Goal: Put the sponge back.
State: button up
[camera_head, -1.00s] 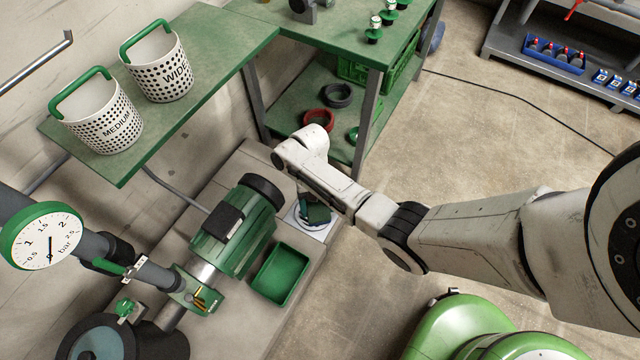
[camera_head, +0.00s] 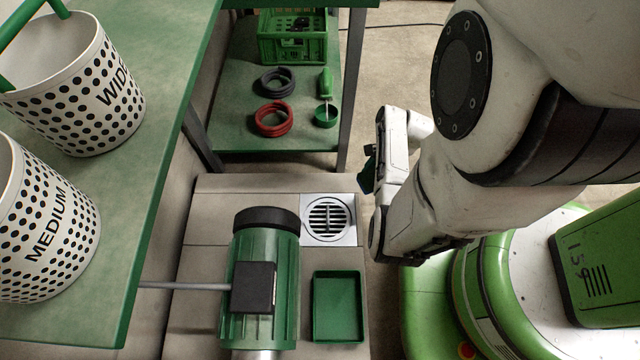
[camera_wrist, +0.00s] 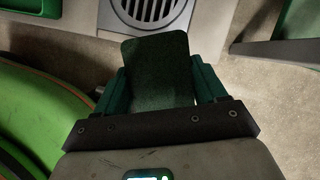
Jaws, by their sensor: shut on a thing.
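The sponge (camera_wrist: 157,72) is a dark green flat block in the wrist view. It stands between the two green fingers of my gripper (camera_wrist: 160,88), which is shut on it. In the head view my gripper (camera_head: 370,168) is right of the drain grate, over the floor beside the plinth, and the sponge is small and dark there, hard to tell from the fingers. An empty green tray (camera_head: 338,338) lies on the plinth, below and left of my gripper in the picture.
A round drain grate (camera_head: 328,219) is set in the plinth beside a green motor (camera_head: 262,290). A green bench (camera_head: 150,215) carries two perforated buckets marked WIDE (camera_head: 85,95) and MEDIUM (camera_head: 40,225). A shelf (camera_head: 235,130) holds a red coil (camera_head: 272,120) and a crate (camera_head: 292,40).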

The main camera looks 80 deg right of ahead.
jog(key=w+d+f+b, duration=0.4)
jog(key=w+f+b, duration=0.1)
jog(key=w, duration=0.3)
jog(key=b, duration=0.3)
send_over(330, 184)
jog(key=s, duration=0.2)
notch_tip(330, 184, down, 4)
jog(key=shift+w+d, duration=0.1)
jog(key=shift+d, duration=0.05)
jog(key=shift+w+d+f+b, duration=0.1)
jog(key=shift+w+f+b, duration=0.1)
jog(key=shift+f+b, duration=0.65)
jog(key=shift+w+d+f+b, duration=0.1)
jog(key=shift+w+f+b, duration=0.1)
jog(key=shift+f+b, duration=0.6)
jog(key=shift+f, duration=0.3)
jog(key=shift+f, duration=0.1)
jog(key=o, duration=1)
jog(key=p+v, duration=0.7)
jog(key=v, duration=0.5)
